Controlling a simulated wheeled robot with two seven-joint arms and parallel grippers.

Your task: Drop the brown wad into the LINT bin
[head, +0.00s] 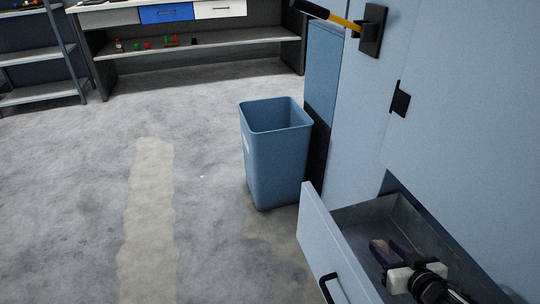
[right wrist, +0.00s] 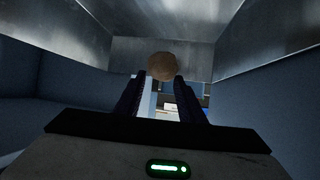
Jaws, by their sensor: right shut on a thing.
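The brown wad (right wrist: 162,66) is between the fingertips of my right gripper (right wrist: 157,90) in the right wrist view, and the gripper is shut on it. In the head view, my right gripper (head: 386,250) is over the open drawer (head: 365,218) at the lower right, with a bit of brown showing at its fingertips. A blue bin (head: 272,165) stands open on the floor beside the machine, to the left of and beyond the drawer. A small pale label (head: 247,144) is on its left side, too small to read. My left gripper is not in view.
A light-blue machine cabinet (head: 450,90) fills the right side, with a yellow-and-black lever (head: 335,18) at the top. The drawer front with its black handle (head: 326,288) sticks out into the room. The floor to the left is clear. A workbench (head: 200,55) and shelving stand at the back.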

